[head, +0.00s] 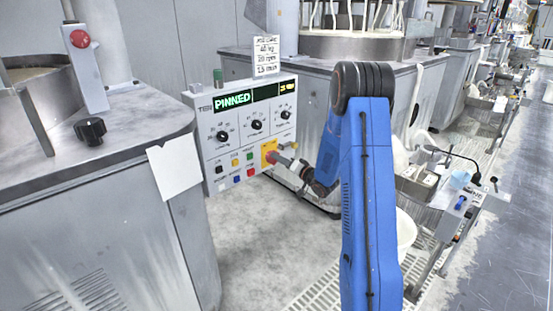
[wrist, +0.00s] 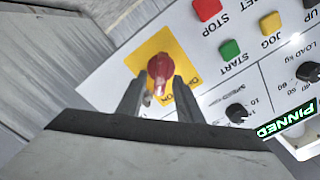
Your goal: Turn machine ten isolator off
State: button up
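The isolator is a red rotary knob on a yellow plate, low on the right of the white control panel (head: 211,153) marked "TEN". In the wrist view the red knob (wrist: 160,68) points roughly along the fingers, on its yellow plate (wrist: 184,52). My gripper (head: 279,161) reaches the panel from the right. In the wrist view its two fingertips (wrist: 161,84) are apart, one on each side of the knob's near end, with nothing clearly clamped. Whether either finger touches the knob cannot be told. The plate's lettering is partly hidden.
Coloured buttons, including a red STOP (wrist: 207,9) and green START (wrist: 230,49), sit beside the isolator. Black dials (head: 256,125) and a lit "PINNED" display (head: 233,100) are above. A grey machine body (head: 95,215) stands left. Bare floor (head: 265,225) lies below the panel.

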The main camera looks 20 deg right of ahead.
jog(key=shift+x, duration=1.15)
jog(key=shift+c, duration=0.6)
grip_shut()
